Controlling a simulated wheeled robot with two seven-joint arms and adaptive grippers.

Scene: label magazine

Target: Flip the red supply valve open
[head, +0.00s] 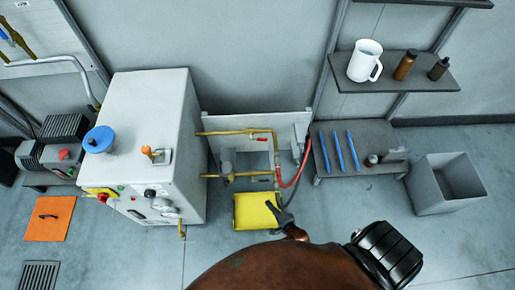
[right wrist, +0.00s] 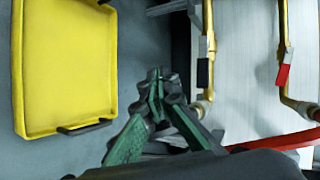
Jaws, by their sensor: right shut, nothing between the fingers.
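The red supply valve handle (right wrist: 283,74) shows in the right wrist view on the right-hand brass pipe, lying roughly along that pipe. In the head view a small red handle (head: 262,139) sits on the upper brass pipe by the wall panel. My right gripper (right wrist: 158,82) is shut and empty, left of the pipes and apart from the red handle. In the head view this gripper (head: 272,208) is over the right edge of the yellow tray. My left gripper is not in view.
A black-handled valve (right wrist: 203,72) is on the nearer brass pipe, between my gripper and the red handle. A red hose (head: 296,177) curves beside the panel. The yellow tray (head: 255,211) lies below the pipes. A white cabinet (head: 150,110) stands left; a grey bin (head: 428,193) stands right.

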